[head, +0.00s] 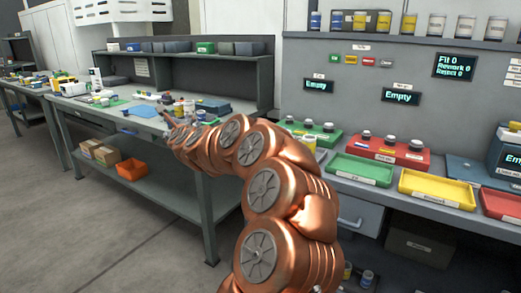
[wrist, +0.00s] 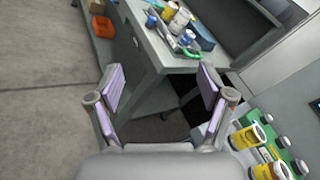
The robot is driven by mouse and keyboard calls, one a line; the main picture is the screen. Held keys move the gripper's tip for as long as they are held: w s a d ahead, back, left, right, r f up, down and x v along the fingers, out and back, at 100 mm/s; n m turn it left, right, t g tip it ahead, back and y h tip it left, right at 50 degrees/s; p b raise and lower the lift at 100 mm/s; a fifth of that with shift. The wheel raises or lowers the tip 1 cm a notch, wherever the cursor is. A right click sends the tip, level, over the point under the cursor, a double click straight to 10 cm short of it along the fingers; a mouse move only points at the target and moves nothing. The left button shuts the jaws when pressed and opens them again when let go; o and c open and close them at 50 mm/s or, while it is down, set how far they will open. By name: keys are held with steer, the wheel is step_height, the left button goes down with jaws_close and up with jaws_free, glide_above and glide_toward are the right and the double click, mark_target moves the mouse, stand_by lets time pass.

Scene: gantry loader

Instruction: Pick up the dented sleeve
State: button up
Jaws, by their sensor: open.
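No sleeve with a clear dent can be made out. Several labelled cylinders, such as a white one (head: 437,25), stand on the top ledge at the right in the head view. Yellow-labelled cylinders (wrist: 246,138) stand at the lower right in the wrist view, right of my gripper. More small cylinders (wrist: 180,20) stand on the left bench beyond the fingers. My gripper (wrist: 160,85) is open and empty, its two fingers wide apart over the gap beside the bench. In the head view my arm hides part of the near bench.
A green tray (head: 360,171), a yellow tray (head: 437,188) and a red tray (head: 503,203) line the right bench front. A red holder (head: 388,152) stands behind. The left bench (head: 135,125) is cluttered; an orange bin (head: 131,169) sits below. Floor at left is clear.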

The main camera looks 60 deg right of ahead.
steer(key=s+d+f+m+g+h+b, duration=0.1)
steer(key=s+d+f+m+g+h, duration=0.1)
steer(key=s+d+m, duration=0.2)
steer(key=s+d+f+m+g+h+b, duration=0.1)
steer(key=s+d+f+m+g+h, duration=0.2)
steer(key=d, duration=0.8)
steer(key=s+d+f+m+g+h+b, duration=0.1)
steer(key=s+d+f+m+g+h, duration=0.2)
steer(key=s+d+m, duration=0.4)
steer(key=shift+d+f+b, duration=0.25)
steer(key=shift+d+b, duration=0.05)
steer(key=shift+d, duration=0.3)
steer(key=shift+s+d, duration=0.1)
steer(key=shift+d, duration=0.15)
steer(key=shift+x, duration=1.1)
steer(key=shift+s+x, duration=0.1)
steer(key=shift+x, duration=0.6)
steer(key=shift+s+x, duration=0.15)
steer(key=shift+x, duration=0.6)
steer(key=shift+p+x, duration=0.3)
steer(key=shift+x, duration=0.85)
steer(key=shift+c, duration=0.3)
jaws_close()
